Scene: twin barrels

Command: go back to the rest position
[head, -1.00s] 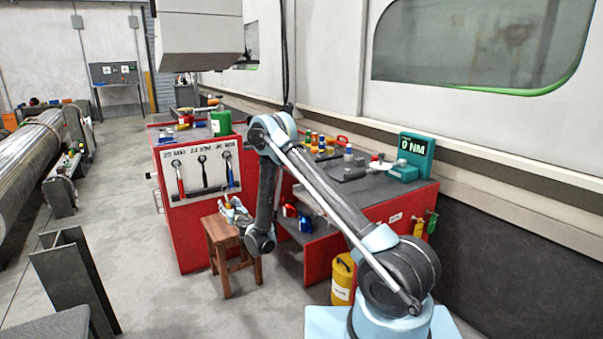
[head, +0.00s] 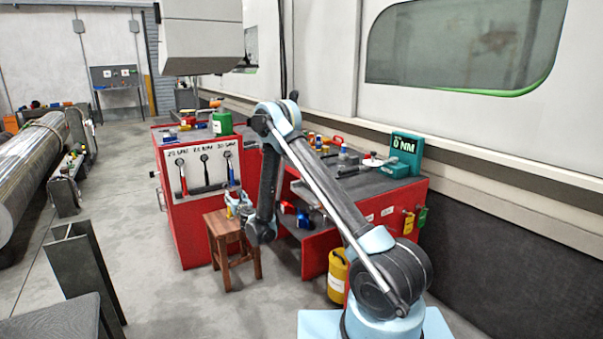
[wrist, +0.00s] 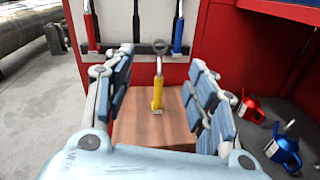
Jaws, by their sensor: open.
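My gripper (head: 238,204) hangs beside the wooden stool (head: 222,224) in front of the red cabinet in the head view. In the wrist view, my gripper (wrist: 158,80) is open, with its blue-padded fingers spread apart. A yellow-handled tool with a dark ring head (wrist: 158,92) shows between the fingers, over the brown stool top (wrist: 140,128). The fingers look clear of it. I cannot tell whether it stands or lies. My arm is bent, with its elbow raised above the gripper.
Several wrenches hang on a white panel (head: 217,178) on the red cabinet (head: 190,238). A red bench (head: 375,212) carries a teal torque display (head: 405,149). A yellow canister (head: 337,272) stands below it. Red and blue items (wrist: 283,148) lie on a shelf at right.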

